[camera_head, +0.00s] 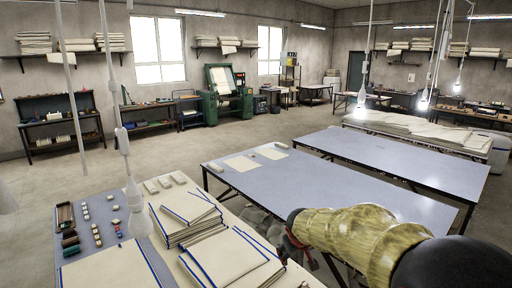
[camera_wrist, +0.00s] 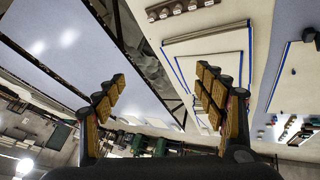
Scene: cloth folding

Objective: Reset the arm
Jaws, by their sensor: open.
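My arm reaches in from the lower right of the head view. My gripper (camera_head: 297,247) hangs at its end, small and partly hidden, beside the right edge of the near table. In the wrist view my gripper (camera_wrist: 165,95) is open, with its two padded fingers wide apart and nothing between them. Stacks of cream cloth with blue edges, one farther back (camera_head: 186,216) and one nearer (camera_head: 232,262), lie on the near table to the left of my gripper. A cloth stack (camera_wrist: 208,55) also shows beyond the right finger in the wrist view.
The near table (camera_head: 140,196) also holds small blocks and spools (camera_head: 95,225). A blue-topped table (camera_head: 330,185) with two flat cloth pieces stands beyond my arm. Another blue-topped table (camera_head: 410,165) is behind it. Lamps (camera_head: 135,195) hang above. Open floor lies at left.

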